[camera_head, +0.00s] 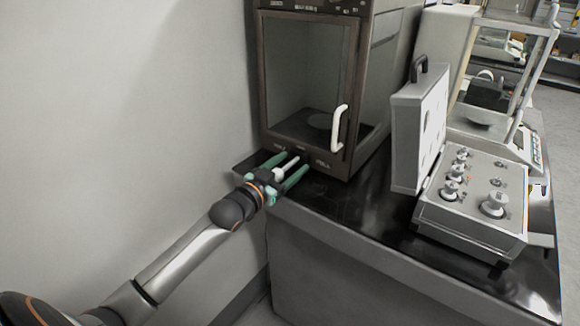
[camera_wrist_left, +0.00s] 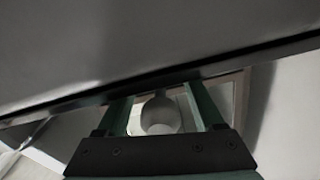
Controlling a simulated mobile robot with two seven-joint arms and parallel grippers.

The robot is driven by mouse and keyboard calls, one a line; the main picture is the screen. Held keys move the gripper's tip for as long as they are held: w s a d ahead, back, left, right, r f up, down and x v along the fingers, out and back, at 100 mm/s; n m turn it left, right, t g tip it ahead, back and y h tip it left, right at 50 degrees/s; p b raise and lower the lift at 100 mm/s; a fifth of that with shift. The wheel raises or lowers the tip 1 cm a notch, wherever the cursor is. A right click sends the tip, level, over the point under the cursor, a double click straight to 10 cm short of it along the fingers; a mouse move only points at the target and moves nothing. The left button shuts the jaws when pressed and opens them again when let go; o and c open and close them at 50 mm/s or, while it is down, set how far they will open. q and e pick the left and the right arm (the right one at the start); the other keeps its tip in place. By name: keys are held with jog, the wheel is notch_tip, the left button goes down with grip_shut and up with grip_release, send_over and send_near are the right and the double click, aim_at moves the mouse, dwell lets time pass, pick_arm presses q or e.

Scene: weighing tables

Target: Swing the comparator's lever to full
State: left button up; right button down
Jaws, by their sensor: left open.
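The comparator (camera_head: 362,60) is a dark-framed cabinet with a glass front at the back of the table. Its lever (camera_head: 291,162), a short pale rod with a white round knob (camera_head: 278,174), sticks out low at the front left. My left gripper (camera_head: 294,163) is open, with one green finger on each side of the lever. In the left wrist view the knob (camera_wrist_left: 160,115) shows between the two fingers (camera_wrist_left: 160,97). I cannot tell whether either finger touches it. The lever's marks are too small to read. My right gripper is not in view.
A white door handle (camera_head: 339,128) sits on the comparator's front, right of the lever. An open grey case (camera_head: 470,227) of metal weights stands on the right, lid up. A balance (camera_head: 490,125) is behind it. A wall (camera_head: 130,90) rises close on the left. The dark tabletop (camera_head: 350,205) is clear in front.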

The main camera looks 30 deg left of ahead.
pick_arm(q)
jog(key=shift+w, duration=0.15)
grip_shut()
dwell(0.5)
dwell(0.9)
